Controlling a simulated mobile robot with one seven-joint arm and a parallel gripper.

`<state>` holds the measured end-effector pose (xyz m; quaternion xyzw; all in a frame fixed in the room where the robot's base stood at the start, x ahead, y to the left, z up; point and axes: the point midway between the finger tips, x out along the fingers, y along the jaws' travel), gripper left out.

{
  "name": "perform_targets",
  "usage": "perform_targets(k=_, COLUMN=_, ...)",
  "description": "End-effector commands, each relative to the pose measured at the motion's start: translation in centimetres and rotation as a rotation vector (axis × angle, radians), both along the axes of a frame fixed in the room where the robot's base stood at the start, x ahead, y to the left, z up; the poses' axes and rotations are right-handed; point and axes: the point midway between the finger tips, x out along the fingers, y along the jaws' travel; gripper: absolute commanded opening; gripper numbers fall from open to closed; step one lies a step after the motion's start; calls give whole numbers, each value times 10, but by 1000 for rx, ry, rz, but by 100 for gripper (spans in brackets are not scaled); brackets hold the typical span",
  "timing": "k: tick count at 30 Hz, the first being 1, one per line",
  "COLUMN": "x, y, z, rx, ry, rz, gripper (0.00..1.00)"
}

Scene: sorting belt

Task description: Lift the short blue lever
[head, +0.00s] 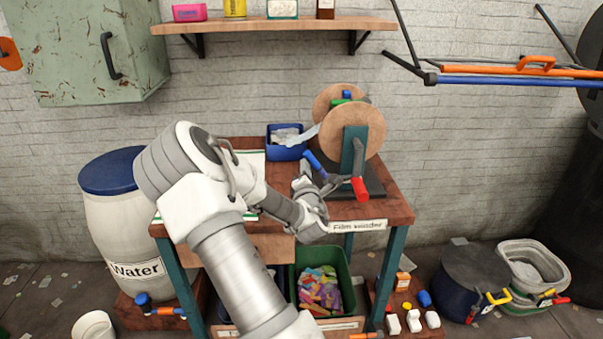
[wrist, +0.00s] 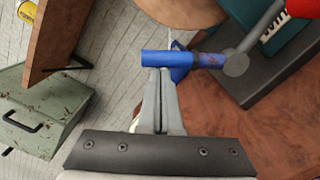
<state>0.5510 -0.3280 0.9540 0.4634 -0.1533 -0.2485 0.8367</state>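The short blue lever (head: 315,162) sticks out from the front of the film winder (head: 353,150), tilted up to the left. In the wrist view the lever (wrist: 190,60) lies across the picture just beyond the fingertips, joined to a grey hub (wrist: 236,65). My gripper (wrist: 161,70) has its two fingers together, tips at the lever's lower edge in the picture. Whether they touch it I cannot tell, and the very tips may be hidden by it. In the head view my gripper (head: 318,194) is left of the winder, partly hidden by my wrist.
A red handle (head: 360,189) hangs at the winder's front, right of the lever. A blue bin (head: 284,153) stands behind on the wooden table (head: 395,205). A shelf (head: 270,26) and a green cabinet (head: 90,45) are on the wall. A water barrel (head: 115,220) stands left.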

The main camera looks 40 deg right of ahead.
Motion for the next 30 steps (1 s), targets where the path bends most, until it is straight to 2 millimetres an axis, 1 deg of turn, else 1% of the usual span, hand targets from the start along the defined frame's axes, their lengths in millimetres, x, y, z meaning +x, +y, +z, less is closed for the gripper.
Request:
perform_targets(k=9, x=-3, y=-5, z=5, rx=63, ry=-39, rz=-1, gripper=0)
perform_targets(k=30, x=-3, y=-5, z=5, rx=67, ry=-40, rz=-1, gripper=0)
